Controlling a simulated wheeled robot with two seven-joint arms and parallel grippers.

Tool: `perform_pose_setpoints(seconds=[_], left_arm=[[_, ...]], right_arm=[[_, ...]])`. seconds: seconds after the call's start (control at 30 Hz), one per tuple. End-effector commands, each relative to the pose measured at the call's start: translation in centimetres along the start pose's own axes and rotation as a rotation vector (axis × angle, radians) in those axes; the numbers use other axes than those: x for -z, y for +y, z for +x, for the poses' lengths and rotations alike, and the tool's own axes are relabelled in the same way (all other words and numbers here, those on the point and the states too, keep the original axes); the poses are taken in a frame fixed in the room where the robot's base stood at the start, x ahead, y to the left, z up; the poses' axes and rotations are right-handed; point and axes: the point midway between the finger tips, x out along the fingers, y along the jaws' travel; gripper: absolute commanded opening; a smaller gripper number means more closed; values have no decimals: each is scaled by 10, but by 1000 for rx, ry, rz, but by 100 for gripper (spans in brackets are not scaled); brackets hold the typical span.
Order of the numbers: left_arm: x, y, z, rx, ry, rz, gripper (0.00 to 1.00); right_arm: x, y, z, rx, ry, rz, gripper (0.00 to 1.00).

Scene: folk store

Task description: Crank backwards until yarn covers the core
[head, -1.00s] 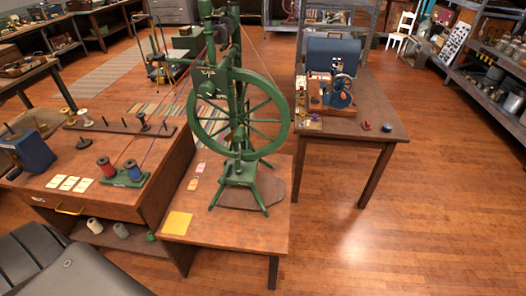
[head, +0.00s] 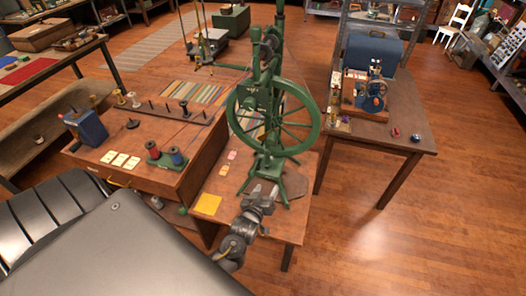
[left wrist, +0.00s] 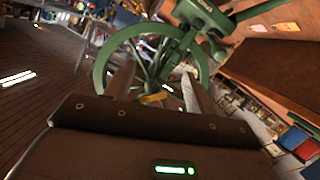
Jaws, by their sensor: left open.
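The green spinning wheel (head: 318,128) stands upright on a small wooden table. A dark bobbin-like part (head: 268,45) sits high on its frame; whether yarn covers its core is too small to tell. My left gripper (head: 262,190) is in front of the wheel's base, pointing toward it. In the left wrist view the fingers (left wrist: 160,92) are apart and empty, with the wheel (left wrist: 103,70) beyond them. A small yellow-brown piece (left wrist: 153,98) shows between the fingers near the hub; I cannot tell whether it is the crank handle. My right gripper is out of view.
A red spool (head: 152,148) and a blue spool (head: 176,155) stand on a bench at left, near a blue box (head: 86,128). A yellow square (head: 207,204) lies on the wheel's table. A blue machine (head: 372,96) stands on the right table. Open floor lies at right.

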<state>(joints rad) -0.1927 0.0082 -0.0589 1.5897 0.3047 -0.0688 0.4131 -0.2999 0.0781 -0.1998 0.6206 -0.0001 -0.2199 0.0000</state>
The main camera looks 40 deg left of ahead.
Motion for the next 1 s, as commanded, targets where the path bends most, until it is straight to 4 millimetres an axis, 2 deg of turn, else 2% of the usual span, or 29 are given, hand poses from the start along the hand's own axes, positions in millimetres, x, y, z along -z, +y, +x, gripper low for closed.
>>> perform_pose_setpoints(seconds=[0.03,0.1,0.2,0.3,0.4,0.67,1.0], left_arm=[[36,11,-1,-6,57,-37,55],[72,18,-2,-12,125,-84,55],[107,25,-5,-20,194,-131,55],[127,28,-7,-23,233,-159,55],[134,30,-8,-25,249,-171,55],[135,29,-2,-27,252,-171,55],[143,29,34,-27,251,-170,55]], right_arm=[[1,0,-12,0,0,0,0],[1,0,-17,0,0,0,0],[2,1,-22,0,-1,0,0],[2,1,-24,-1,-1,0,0],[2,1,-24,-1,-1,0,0],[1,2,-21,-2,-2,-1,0],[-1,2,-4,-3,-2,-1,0]])
